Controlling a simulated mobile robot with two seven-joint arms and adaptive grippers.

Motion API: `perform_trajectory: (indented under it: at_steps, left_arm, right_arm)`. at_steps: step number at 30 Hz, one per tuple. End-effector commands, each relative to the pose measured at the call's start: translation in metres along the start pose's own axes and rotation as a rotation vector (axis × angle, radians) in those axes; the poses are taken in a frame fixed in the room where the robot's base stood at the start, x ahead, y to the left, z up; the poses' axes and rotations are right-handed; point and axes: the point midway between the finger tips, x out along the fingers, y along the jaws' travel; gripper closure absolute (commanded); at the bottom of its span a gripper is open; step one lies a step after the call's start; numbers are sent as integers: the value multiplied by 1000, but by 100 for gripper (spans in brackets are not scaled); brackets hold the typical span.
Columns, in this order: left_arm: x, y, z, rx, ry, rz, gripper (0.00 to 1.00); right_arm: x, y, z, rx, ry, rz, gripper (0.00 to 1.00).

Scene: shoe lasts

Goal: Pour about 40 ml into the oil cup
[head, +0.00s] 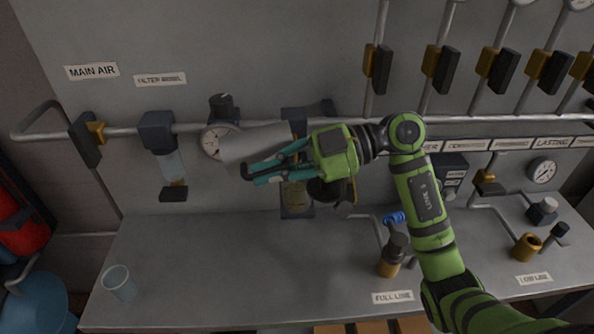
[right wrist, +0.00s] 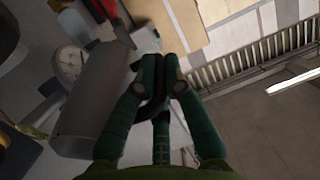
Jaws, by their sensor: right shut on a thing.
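My right gripper (head: 268,172) is shut on the dark handle (right wrist: 152,95) of a grey jug (head: 255,144). The jug is held in the air, tipped nearly onto its side, its wide end toward the left. In the right wrist view the jug's grey side (right wrist: 92,100) lies left of the fingers. I cannot see inside it. A wall unit with a yellowish clear bowl (head: 295,198), perhaps the oil cup, is below and right of the jug, partly behind my gripper. A pale translucent cup (head: 119,284) stands at the bench's left front. My left gripper is out of view.
A pressure gauge (head: 213,141) is behind the jug on the pipe. A filter with a clear bowl (head: 172,167) hangs left of it.

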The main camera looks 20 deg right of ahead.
Motion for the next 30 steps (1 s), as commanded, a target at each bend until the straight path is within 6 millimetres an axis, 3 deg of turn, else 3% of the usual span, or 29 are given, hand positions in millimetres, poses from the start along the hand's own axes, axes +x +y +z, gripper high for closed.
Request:
perform_trajectory:
  at_steps: [30]
  left_arm:
    - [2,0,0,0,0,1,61]
  right_arm:
    - [1,0,-1,-14,12,-1,100]
